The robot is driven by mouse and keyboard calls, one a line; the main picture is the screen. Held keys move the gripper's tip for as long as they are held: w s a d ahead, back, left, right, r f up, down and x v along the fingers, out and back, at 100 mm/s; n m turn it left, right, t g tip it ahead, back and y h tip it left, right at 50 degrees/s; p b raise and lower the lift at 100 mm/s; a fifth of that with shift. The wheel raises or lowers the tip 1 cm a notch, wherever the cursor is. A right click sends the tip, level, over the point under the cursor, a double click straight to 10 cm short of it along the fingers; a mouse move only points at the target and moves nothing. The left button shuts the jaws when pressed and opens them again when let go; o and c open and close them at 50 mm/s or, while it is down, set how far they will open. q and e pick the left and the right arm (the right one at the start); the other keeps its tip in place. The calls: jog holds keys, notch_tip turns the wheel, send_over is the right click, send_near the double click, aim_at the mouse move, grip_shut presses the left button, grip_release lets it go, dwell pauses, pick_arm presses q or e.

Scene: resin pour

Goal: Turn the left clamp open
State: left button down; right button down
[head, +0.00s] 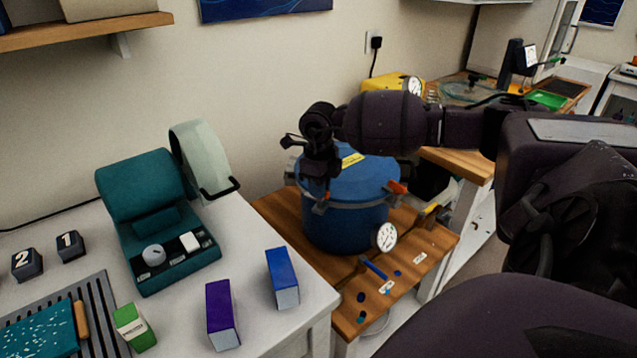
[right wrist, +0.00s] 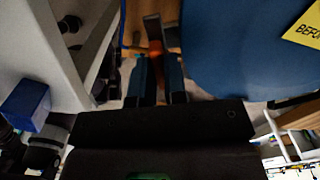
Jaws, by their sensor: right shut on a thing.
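The blue pressure pot (head: 345,223) stands on the wooden bench, its lid (head: 373,174) on and a yellow label on top. A clamp with an orange handle (head: 397,187) sits at the lid's right side. My right gripper (head: 320,172) reaches down at the lid's left edge and hides most of the left clamp there. How far that handle is turned is hard to tell. My left gripper is not in view.
A round gauge (head: 385,236) is on the pot's front. The wooden bench (head: 425,262) holds small blue items and labels. A white table (head: 262,330) at left carries a teal machine (head: 150,190), a purple box (head: 221,315) and a blue box (head: 282,277).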

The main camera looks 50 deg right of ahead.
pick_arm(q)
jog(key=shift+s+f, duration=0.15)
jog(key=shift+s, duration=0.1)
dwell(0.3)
pick_arm(e)
jog(key=c, duration=1.1)
grip_release()
jog(key=shift+c, duration=0.2)
jog(key=shift+r, duration=0.15)
pick_arm(q)
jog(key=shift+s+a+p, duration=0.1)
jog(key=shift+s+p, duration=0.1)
jog(key=shift+p, duration=0.2)
pick_arm(e)
notch_tip(320, 180, up, 11)
jog(key=shift+f, duration=0.2)
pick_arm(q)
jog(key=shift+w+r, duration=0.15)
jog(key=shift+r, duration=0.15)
